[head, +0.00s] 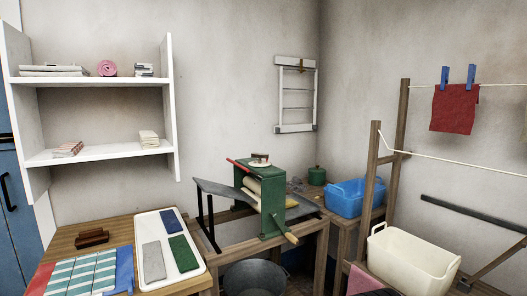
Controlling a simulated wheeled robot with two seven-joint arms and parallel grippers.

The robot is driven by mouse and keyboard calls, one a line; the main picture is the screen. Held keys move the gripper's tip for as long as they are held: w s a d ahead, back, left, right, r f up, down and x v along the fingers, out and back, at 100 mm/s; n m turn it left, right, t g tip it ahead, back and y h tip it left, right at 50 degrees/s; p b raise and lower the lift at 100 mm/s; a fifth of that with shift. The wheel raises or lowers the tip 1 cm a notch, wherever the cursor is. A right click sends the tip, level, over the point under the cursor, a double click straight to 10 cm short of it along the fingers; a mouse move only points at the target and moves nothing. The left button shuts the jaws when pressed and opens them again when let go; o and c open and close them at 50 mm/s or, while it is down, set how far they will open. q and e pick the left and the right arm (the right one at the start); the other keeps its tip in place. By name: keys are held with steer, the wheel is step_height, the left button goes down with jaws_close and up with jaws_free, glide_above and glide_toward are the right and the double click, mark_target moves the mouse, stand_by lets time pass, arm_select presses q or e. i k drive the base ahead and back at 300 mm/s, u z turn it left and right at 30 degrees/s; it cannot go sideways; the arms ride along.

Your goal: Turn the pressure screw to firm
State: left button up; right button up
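A green mangle (271,207) with pale rollers (252,187) stands on a wooden stand in the middle of the head view. On its top is a small round brown and white piece (260,159), which looks like the pressure screw. Its setting is too small to read. A thin red bar (240,165) lies beside it, sloping up to the left. A crank with a wooden handle (291,238) sticks out at the lower front. Neither of my grippers is in view.
A white tray with folded cloths (147,284) and striped cloth (88,272) lie on the left table. A grey tub (254,277) is under the mangle. A blue basin (352,198), cream tub (411,248) and wooden drying rack (372,180) stand right. White shelves (95,155) hang left.

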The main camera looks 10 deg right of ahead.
mark_target(259, 156)
steer(key=z, duration=0.2)
steer(key=i, duration=0.5)
steer(key=z, duration=0.25)
steer(key=k, duration=0.5)
steer(key=z, duration=0.45)
steer(key=i, duration=0.55)
steer(key=u, duration=0.05)
